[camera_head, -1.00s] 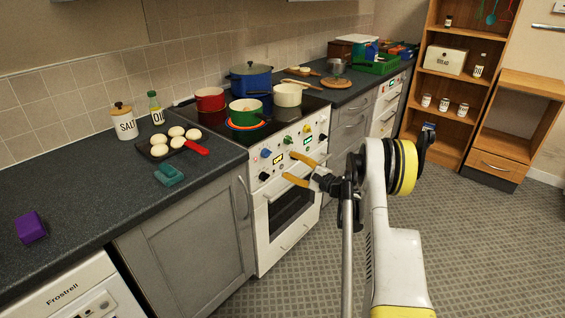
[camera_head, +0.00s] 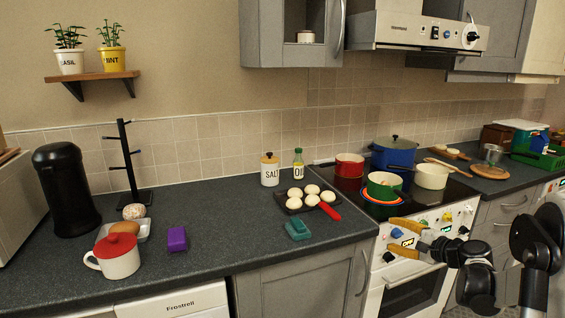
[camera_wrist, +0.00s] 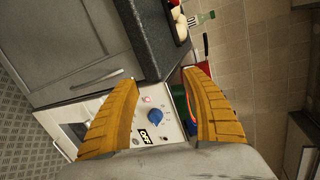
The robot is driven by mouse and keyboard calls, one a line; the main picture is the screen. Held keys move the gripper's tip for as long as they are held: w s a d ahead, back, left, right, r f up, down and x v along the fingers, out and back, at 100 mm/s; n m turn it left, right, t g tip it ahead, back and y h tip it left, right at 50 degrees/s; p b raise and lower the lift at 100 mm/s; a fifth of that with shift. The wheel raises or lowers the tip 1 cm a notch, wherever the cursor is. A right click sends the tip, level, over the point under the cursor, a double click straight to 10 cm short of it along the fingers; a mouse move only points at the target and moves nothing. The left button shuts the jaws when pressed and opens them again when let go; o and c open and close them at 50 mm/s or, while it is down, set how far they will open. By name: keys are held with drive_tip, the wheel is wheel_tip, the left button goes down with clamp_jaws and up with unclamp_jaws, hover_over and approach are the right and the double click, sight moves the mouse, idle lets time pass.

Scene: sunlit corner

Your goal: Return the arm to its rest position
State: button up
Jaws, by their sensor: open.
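My gripper (camera_head: 405,239) is in front of the white stove (camera_head: 410,285) at the lower right of the head view. Its two yellow fingers are spread, with nothing between them. The fingers also show in the wrist view (camera_wrist: 158,110), with the stove's control panel and a blue knob (camera_wrist: 155,116) beyond them. I cannot tell from these views whether the fingers touch the panel. My dark arm joints fill the lower right corner of the head view.
A red pot (camera_head: 349,165), a blue pot (camera_head: 393,155), a green pot (camera_head: 383,186) and a cream pot (camera_head: 432,176) stand on the hob. A pan (camera_head: 294,209) with buns, a teal sponge (camera_head: 298,230) and a red-lidded mug (camera_head: 117,260) are on the counter.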

drive_tip(key=s+a+r+n+g+h, duration=0.1)
drive_tip(key=s+a+r+n+g, duration=0.1)
drive_tip(key=s+a+r+n, duration=0.4)
drive_tip(key=s+a+r+n+g+h, duration=0.1)
drive_tip(key=s+a+r+g, duration=0.1)
drive_tip(key=s+a, duration=0.7)
drive_tip(key=s+a+f+n+g+h, duration=0.1)
drive_tip(key=s+n, duration=0.3)
drive_tip(key=s, duration=0.7)
drive_tip(key=s+a+f+n+g+h, duration=0.1)
drive_tip(key=s+f+n+h, duration=0.1)
drive_tip(key=s, duration=1)
drive_tip(key=shift+s+f+n+h, duration=0.35)
drive_tip(key=shift+n+h, duration=0.35)
drive_tip(key=shift+n, duration=0.3)
